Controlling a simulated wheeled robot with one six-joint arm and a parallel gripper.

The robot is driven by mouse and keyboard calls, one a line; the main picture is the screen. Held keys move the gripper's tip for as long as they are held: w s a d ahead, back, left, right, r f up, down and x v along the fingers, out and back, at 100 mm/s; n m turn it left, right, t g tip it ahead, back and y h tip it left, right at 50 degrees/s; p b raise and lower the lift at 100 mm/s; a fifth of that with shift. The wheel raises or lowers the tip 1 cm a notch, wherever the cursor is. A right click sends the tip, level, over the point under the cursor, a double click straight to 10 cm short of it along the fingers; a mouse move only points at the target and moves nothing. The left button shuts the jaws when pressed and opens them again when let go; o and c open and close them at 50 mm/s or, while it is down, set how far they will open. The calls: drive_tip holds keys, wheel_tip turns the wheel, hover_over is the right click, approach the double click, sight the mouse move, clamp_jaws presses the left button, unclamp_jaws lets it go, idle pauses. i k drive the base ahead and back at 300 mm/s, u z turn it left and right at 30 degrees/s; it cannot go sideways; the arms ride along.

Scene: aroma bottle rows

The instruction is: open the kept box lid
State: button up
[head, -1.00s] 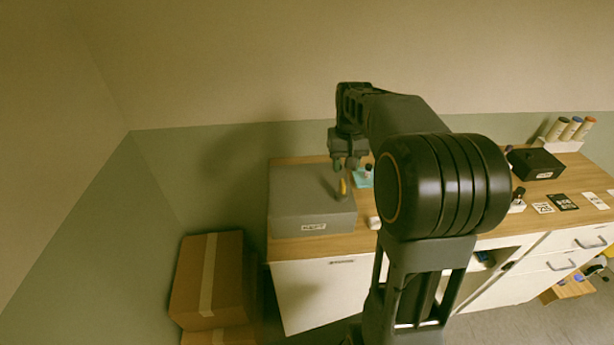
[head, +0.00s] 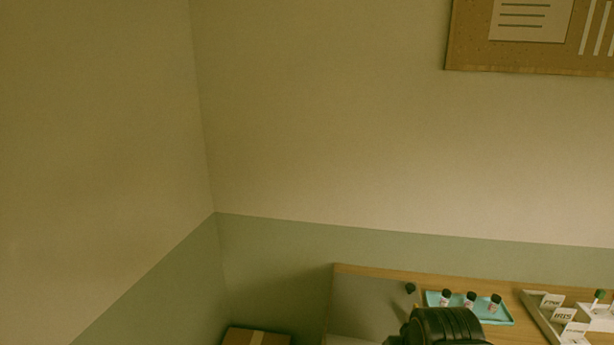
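A flat grey surface (head: 368,308), which looks like the top of the kept box, shows at the bottom edge of the head view, on the left end of the wooden counter. Its front and label are out of frame, and I cannot tell whether the lid is raised. A small dark knob-like thing (head: 410,288) shows at its right; I cannot tell what it is. A black joint of my arm shows at the bottom. My gripper is not to be made out in this view.
A teal tray (head: 436,298) with 3 dark-capped bottles stands right of the grey surface. A holder with labelled cards (head: 563,316) is further right. A cardboard box (head: 245,337) is low at left. A pinboard (head: 480,57) hangs on the wall.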

sight(370, 310)
drive_tip(key=z, duration=1.05)
drive_tip(key=k, duration=0.8)
drive_tip(key=u, duration=0.75)
drive_tip(key=i, duration=0.95)
drive_tip(key=z, duration=0.1)
